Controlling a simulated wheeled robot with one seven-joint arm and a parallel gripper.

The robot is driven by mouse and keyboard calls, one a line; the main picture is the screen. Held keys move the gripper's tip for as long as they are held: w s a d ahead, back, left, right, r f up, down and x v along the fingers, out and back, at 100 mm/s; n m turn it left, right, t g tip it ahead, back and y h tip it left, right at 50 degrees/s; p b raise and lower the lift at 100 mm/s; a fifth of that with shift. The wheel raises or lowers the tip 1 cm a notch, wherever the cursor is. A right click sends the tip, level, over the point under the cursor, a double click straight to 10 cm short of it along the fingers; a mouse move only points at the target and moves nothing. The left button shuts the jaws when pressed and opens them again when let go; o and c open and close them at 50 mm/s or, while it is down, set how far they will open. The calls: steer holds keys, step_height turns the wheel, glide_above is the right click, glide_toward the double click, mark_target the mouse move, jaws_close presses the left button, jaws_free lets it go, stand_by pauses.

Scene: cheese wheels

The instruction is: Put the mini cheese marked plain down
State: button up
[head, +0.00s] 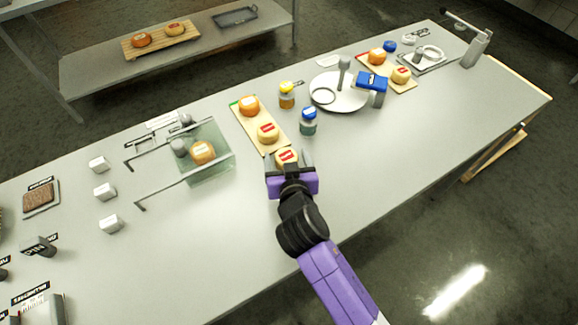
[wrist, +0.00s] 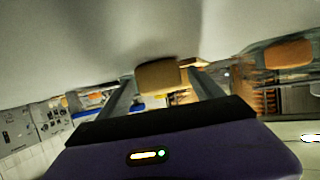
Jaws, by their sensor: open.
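My gripper (head: 288,167) is open, with a finger on each side of this cheese. In the wrist view the tan cheese (wrist: 158,75) shows between the spread fingers of my gripper (wrist: 162,88). I cannot tell whether the fingers touch it. A similar red-labelled cheese (head: 268,132) and an orange cheese (head: 249,106) stand farther up the board.
A glass plate (head: 222,165) with an orange-yellow cheese (head: 203,152) and a wire frame lies to the left. Yellow-lidded (head: 286,95) and blue-lidded jars (head: 308,121) stand right of the board. The table's right front is clear.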

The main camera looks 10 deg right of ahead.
steer(key=b+v, duration=0.1)
steer(key=v, duration=1.1)
